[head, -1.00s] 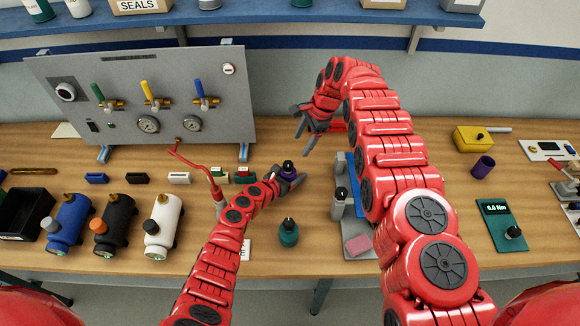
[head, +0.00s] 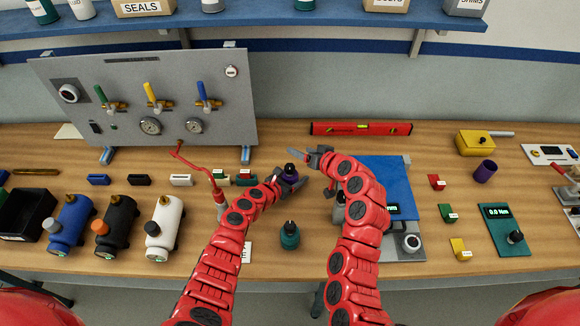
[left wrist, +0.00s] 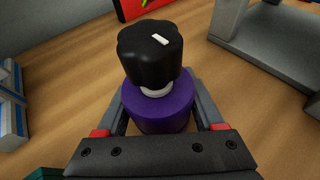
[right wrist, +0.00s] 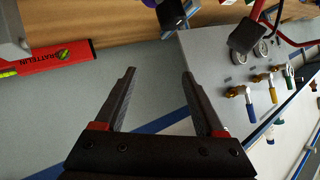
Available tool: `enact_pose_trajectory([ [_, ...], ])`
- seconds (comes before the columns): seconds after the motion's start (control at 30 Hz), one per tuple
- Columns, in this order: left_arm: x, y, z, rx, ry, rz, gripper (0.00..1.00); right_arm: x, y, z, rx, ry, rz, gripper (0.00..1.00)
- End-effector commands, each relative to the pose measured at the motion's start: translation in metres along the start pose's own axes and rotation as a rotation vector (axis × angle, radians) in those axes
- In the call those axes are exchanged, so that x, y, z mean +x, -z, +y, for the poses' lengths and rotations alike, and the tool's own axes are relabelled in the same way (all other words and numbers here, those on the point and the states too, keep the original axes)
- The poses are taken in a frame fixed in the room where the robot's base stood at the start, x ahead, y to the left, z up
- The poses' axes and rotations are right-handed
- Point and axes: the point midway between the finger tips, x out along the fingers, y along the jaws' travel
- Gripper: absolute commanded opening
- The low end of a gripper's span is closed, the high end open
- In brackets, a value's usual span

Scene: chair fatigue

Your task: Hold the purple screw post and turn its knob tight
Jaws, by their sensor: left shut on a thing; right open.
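The purple screw post (head: 291,178) stands on the bench in the middle, with a black knob (head: 290,168) on top. In the left wrist view, its purple body (left wrist: 160,108) sits upright between the fingers of my left gripper (left wrist: 160,112), which is shut on it. The black knob (left wrist: 150,55), with a white mark, rises clear above the fingers, and a pale neck shows under it. My right gripper (head: 305,156) is open, just right of and behind the post, apart from the knob. In the right wrist view, nothing is between its fingers (right wrist: 158,75).
A teal post (head: 289,237) with a black knob stands in front. A red level (head: 361,128) lies behind. A blue-topped device (head: 386,180) is beside my right arm. The grey valve panel (head: 150,105) stands back left. A purple cylinder (head: 485,171) stands at right.

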Motion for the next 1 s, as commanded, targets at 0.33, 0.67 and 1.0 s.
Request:
enact_pose_trajectory([
  [0.33, 0.0, -0.001, 0.0, 0.0, 0.0, -0.001, 0.0, -0.062, -0.062, -0.007, -0.365, 0.001, 0.079, 0.72],
  [0.67, 0.0, -0.001, 0.0, 0.0, 0.0, -0.001, 0.0, -0.059, -0.071, -0.009, -0.444, -0.003, 0.089, 0.72],
  [1.0, 0.0, -0.001, 0.0, 0.0, 0.0, -0.001, 0.0, 0.0, -0.064, -0.01, -0.444, -0.003, 0.09, 0.72],
])
